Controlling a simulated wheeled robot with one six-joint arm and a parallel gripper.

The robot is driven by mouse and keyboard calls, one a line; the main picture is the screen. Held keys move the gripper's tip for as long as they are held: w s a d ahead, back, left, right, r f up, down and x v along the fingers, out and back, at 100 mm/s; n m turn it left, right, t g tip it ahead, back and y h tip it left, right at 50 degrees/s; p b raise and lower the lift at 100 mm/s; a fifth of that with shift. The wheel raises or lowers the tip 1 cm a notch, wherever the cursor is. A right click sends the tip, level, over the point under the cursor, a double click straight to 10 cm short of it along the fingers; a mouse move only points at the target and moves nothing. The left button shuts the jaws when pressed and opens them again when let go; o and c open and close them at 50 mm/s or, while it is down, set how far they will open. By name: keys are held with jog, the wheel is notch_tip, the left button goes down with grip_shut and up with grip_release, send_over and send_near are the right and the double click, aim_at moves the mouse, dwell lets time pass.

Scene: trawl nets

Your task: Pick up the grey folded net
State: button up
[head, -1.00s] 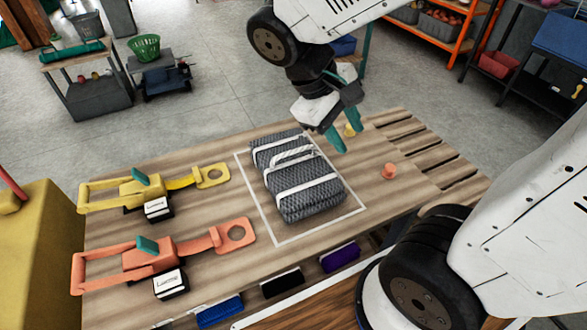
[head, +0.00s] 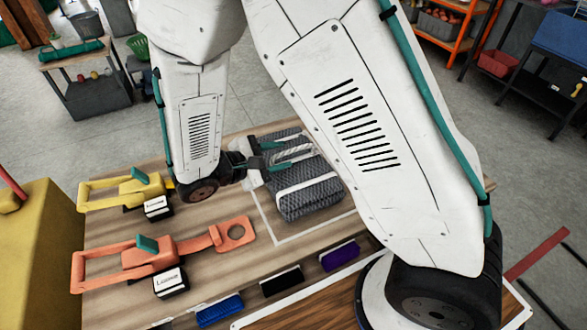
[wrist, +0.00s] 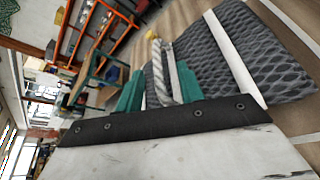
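The grey folded net (head: 308,198) lies on the wooden table inside a white outline, bound by white bands, with a white twisted rope handle (head: 292,152) on top. My gripper (head: 272,154) is at the net's far left side, its teal fingers pointing right toward the handle. In the wrist view my gripper (wrist: 158,88) is open, with the rope handle (wrist: 160,72) between its fingers, closer to the right one. The net (wrist: 225,60) fills the right side there. Whether a finger touches the rope, I cannot tell. My arm hides part of the table behind the net.
A yellow tool (head: 112,190) and an orange tool (head: 135,262) lie on the table's left, with small labelled blocks. Blue (head: 220,310), black (head: 282,281) and purple (head: 340,256) items line the front edge. A yellow block (head: 40,240) stands left of the table.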

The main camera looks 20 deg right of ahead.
aim_at(289, 151)
jog(key=x, duration=0.5)
jog(key=shift+w+d, duration=0.3)
grip_shut()
dwell(1.1)
